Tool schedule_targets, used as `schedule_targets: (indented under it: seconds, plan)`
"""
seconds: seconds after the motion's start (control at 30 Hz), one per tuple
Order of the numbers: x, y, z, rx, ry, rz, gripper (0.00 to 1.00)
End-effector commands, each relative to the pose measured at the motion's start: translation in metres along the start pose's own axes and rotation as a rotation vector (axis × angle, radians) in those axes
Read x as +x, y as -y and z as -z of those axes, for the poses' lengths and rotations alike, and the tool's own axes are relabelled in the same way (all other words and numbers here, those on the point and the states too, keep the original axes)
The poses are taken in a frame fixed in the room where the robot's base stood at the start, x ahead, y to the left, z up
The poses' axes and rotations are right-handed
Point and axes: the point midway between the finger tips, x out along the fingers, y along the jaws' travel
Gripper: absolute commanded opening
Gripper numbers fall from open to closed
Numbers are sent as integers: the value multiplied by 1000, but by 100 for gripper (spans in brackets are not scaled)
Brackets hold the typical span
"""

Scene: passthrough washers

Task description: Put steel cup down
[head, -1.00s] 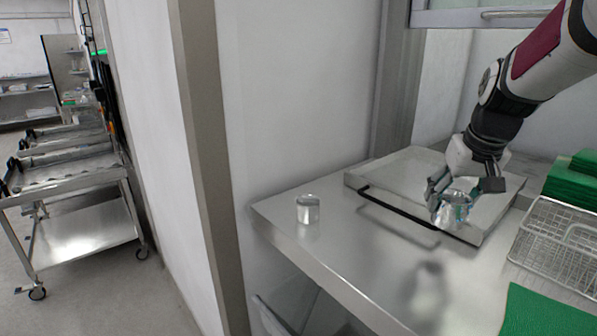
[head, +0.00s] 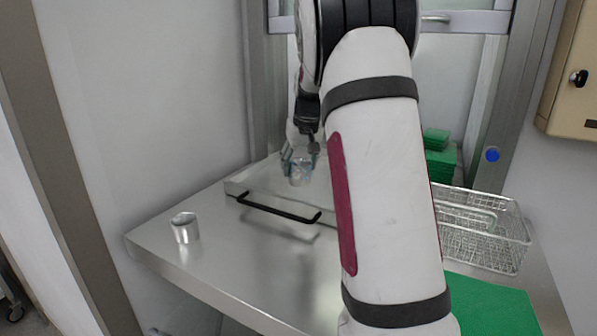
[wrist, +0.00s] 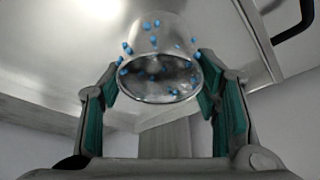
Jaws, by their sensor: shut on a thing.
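My gripper (head: 299,155) is shut on a shiny cup with blue dots (head: 300,174), which I take as the steel cup. In the wrist view the cup (wrist: 160,58) sits between the two green-padded fingers, its rim and open mouth facing the camera. In the head view it is over the flat metal tray or lid (head: 240,182); I cannot tell how high above it. My forearm hides part of the tray and table. A second, plain metal cup (head: 185,229) stands upright on the steel table (head: 235,262), left of the tray.
A black handle (head: 279,208) runs along the tray's front edge. A wire basket (head: 485,235) and a green mat (head: 490,305) lie on the right, with green stacks (head: 440,165) behind. The table front, near the plain cup, is clear.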

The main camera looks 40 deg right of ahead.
Motion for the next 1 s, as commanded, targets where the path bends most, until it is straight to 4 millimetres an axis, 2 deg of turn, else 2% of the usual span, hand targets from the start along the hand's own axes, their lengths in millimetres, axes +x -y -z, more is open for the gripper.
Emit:
schedule_targets:
  seconds: [0.3, 0.53, 0.93, 0.97, 1.0]
  plan:
    - [11, -4, 18, 0, 0, 1, 27]
    - [38, -5, 4, -1, 1, 0, 27]
    - [45, -4, 2, 0, 0, 1, 27]
    - [45, -4, 3, 0, 0, 1, 63]
    - [44, -4, 3, 0, 0, 1, 72]
